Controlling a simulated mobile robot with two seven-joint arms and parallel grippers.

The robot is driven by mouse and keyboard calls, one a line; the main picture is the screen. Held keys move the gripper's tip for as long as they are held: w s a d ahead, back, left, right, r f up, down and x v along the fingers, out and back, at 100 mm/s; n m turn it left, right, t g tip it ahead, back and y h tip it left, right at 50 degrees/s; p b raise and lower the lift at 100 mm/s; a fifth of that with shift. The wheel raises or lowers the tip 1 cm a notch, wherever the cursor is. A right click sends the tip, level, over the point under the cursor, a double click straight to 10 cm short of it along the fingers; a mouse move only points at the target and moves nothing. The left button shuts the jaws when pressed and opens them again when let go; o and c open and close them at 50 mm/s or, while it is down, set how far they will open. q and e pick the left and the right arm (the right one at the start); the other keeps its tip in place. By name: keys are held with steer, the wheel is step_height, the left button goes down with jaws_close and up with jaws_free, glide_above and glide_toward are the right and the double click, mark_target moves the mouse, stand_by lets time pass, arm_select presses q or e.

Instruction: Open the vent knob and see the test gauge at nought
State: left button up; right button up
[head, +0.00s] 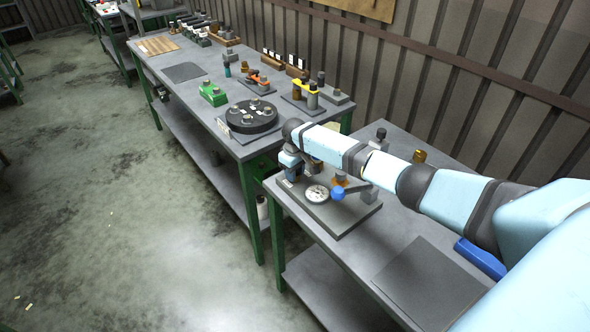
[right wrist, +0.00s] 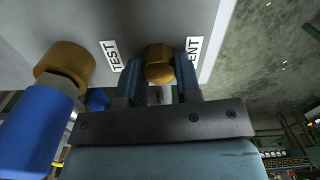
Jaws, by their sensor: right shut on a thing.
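In the right wrist view, the brass vent knob (right wrist: 159,64) sits between the two fingers of my right gripper (right wrist: 158,78), which is shut on it. A partly covered label ending in "ENT" (right wrist: 193,50) is beside the right finger, and a "TEST" label (right wrist: 110,55) is beside the left one. In the head view, the round white-faced test gauge (head: 317,193) lies on the grey test plate (head: 335,216), close to my right gripper (head: 291,174). Its needle is too small to read. My left gripper is not in view.
A blue knob (head: 338,193) stands beside the gauge; a large blue handle (right wrist: 35,125) and a brass fitting (right wrist: 65,62) are left of the fingers in the wrist view. A dark mat (head: 430,283) lies in front. The other bench (head: 190,88) holds several parts.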

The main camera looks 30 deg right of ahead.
steer(key=n, duration=0.4)
steer(key=shift+a+n+p, duration=0.1)
steer(key=shift+n+p, duration=0.2)
steer(key=shift+s+n, duration=0.1)
steer(key=shift+n, duration=2.5)
steer(key=o, duration=0.9)
step_height(320, 180, up, 14)
steer(key=shift+f+b, duration=0.1)
steer(key=shift+b, duration=0.25)
